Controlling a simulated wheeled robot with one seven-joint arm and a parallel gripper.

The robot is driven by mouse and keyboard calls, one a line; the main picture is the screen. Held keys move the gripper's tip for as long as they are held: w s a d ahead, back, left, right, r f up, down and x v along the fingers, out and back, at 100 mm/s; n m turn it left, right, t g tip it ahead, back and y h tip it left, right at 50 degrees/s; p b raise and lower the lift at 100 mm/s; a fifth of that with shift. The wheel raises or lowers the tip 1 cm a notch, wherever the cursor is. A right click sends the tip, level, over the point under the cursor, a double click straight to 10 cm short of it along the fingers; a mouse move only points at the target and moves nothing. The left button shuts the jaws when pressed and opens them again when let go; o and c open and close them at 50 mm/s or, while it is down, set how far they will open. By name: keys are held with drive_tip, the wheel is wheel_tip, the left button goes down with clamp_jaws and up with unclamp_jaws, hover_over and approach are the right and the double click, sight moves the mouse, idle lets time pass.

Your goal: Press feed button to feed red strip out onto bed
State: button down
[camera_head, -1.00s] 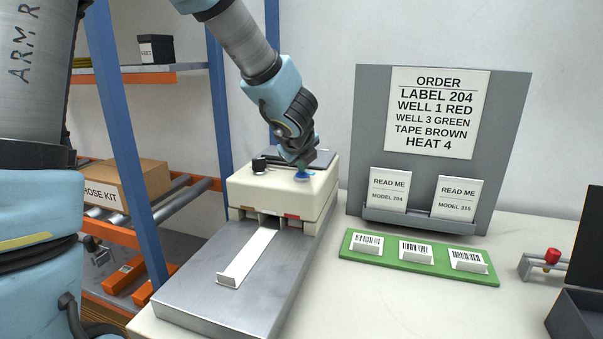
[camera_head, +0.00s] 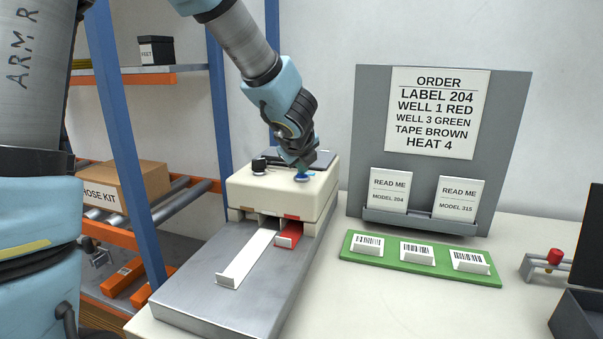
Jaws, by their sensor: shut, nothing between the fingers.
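The cream feeder machine (camera_head: 275,192) stands at the back of the grey metal bed (camera_head: 205,285). A blue button (camera_head: 302,178) is on its top right, with the tip of my gripper (camera_head: 301,170) right over it, seemingly touching. My gripper is shut and empty; its fingertips are partly hidden by the hand. A short red strip (camera_head: 288,237) sticks out of the right slot onto the bed, with an upturned front end. A longer white strip (camera_head: 247,258) lies on the bed from the middle slot. A black knob (camera_head: 259,165) is on the machine's top left.
A small red-topped fixture (camera_head: 552,258) is at the right. The shelf (camera_head: 140,75) is at the left.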

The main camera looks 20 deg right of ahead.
sight(302, 177)
drive_tip(key=shift+r, duration=0.1)
wheel_tip(302, 177, up, 6)
drive_tip(key=p, duration=0.5)
drive_tip(key=shift+r, duration=0.15)
idle(0.9)
